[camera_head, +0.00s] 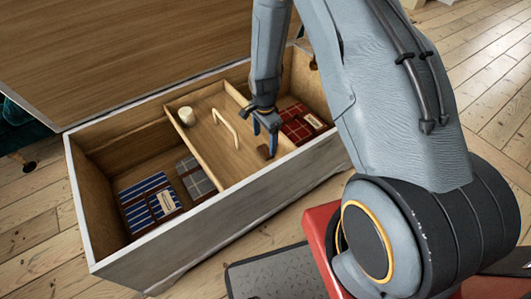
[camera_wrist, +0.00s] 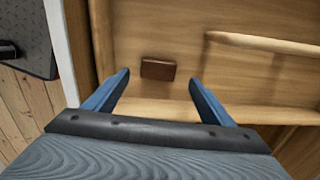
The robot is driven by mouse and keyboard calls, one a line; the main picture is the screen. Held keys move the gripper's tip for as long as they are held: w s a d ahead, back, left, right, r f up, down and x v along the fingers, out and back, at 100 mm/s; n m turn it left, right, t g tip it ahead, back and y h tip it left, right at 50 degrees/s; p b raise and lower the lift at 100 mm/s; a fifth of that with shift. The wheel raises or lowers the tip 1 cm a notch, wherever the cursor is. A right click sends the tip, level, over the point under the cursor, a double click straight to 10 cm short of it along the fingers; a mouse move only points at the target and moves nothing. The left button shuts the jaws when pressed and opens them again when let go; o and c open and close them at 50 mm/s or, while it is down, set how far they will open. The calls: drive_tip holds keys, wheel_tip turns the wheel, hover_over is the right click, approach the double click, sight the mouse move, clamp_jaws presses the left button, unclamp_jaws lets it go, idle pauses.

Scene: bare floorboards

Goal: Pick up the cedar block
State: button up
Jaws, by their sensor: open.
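In the wrist view the block (camera_wrist: 158,69) shows whole, lying flat between and slightly beyond the fingertips. My gripper (camera_head: 265,131) reaches down into the drawer just above the block. Its blue fingers also show in the wrist view (camera_wrist: 160,78), spread wide apart with nothing between them touching. The exact height gap to the block is hard to tell.
Blue striped (camera_head: 151,203) and grey checked (camera_head: 196,177) items lie in the left one, a red checked item (camera_head: 301,124) in the right. Thin dividers separate them.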

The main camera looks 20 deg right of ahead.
sight(265, 150)
wheel_tip(265, 150, down, 5)
drive_tip(key=shift+s+d+f+b, duration=0.1)
drive_tip(key=shift+s+f+b, duration=0.1)
drive_tip(key=shift+b, duration=0.1)
drive_tip(key=shift+w, duration=0.1)
drive_tip(key=c, duration=1.1)
